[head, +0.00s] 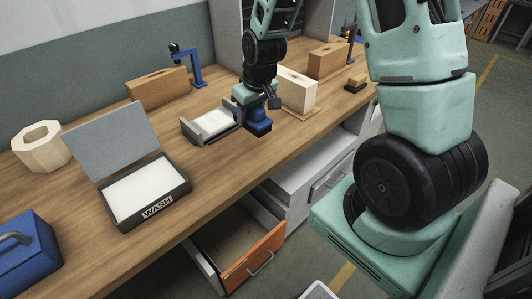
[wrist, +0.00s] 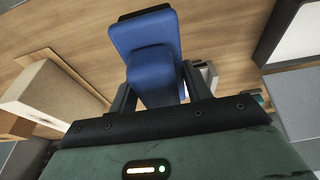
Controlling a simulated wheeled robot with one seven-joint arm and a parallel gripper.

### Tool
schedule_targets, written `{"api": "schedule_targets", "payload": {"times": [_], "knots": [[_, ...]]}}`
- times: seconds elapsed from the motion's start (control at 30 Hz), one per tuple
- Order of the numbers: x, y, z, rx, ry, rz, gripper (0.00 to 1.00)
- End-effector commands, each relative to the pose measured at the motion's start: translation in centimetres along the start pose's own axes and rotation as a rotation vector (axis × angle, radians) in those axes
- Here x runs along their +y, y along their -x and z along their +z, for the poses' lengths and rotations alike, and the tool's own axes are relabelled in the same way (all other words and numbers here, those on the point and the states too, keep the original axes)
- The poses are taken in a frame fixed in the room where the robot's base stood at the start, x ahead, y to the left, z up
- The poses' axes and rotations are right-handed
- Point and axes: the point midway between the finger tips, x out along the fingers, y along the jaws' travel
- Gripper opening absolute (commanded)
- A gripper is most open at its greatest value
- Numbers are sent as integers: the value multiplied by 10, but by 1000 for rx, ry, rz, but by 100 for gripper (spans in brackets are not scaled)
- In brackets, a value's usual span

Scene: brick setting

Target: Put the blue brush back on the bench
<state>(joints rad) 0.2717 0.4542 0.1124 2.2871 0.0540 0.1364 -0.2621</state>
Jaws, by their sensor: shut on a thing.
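The blue brush (wrist: 146,40) is between the fingers of my gripper (wrist: 155,85) in the wrist view, which is shut on it. In the head view the blue brush (head: 256,122) hangs under my gripper (head: 258,106) near the front part of the wooden bench (head: 240,155). I cannot tell whether the brush touches the bench top. Its underside is hidden.
A grey tray with a white pad (head: 209,125) sits just left of the brush. An open black box marked WASH (head: 151,201) is further left. A cream block (head: 296,89) stands to the right. Below the bench an orange-fronted drawer (head: 253,258) is pulled open.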

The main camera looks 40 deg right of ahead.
Motion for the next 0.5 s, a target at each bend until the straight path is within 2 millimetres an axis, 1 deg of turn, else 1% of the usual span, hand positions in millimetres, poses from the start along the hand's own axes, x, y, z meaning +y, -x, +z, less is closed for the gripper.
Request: {"api": "schedule_targets", "payload": {"times": [0.13, 0.23, 0.5], "knots": [[-1, -23, 10, -7, 2, -2, 28], [-1, -38, 13, -6, 1, -2, 28], [-1, -61, 19, -4, 2, -1, 28]]}}
